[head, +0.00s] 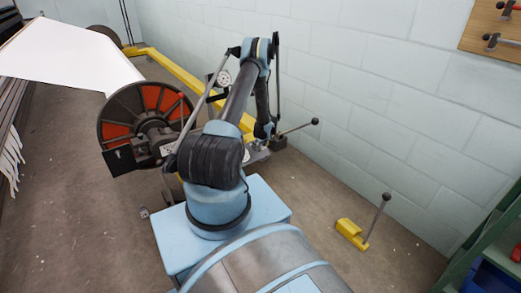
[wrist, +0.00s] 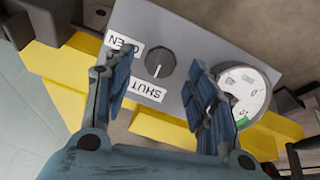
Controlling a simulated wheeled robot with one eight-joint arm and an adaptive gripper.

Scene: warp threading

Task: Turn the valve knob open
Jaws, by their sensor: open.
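The valve knob (wrist: 160,62) is a round black knob with a white pointer line, on a grey panel (wrist: 190,38) in the wrist view. Its line points down in the picture, towards the label SHUT (wrist: 146,90). The label OPEN (wrist: 123,45) is to the upper left of the knob. My gripper (wrist: 161,66) is open, with one blue finger on each side of the knob in the picture. I see clear gaps between fingers and knob; I cannot tell how far the tips are from the panel. In the head view my arm hides most of this area.
A round white gauge (wrist: 245,94) with a green band sits beside the right finger. Yellow frame parts (wrist: 75,75) lie around the panel. In the head view, a large reel (head: 125,125) stands left of my arm, and a yellow pedal with a lever (head: 352,232) stands on the floor at right.

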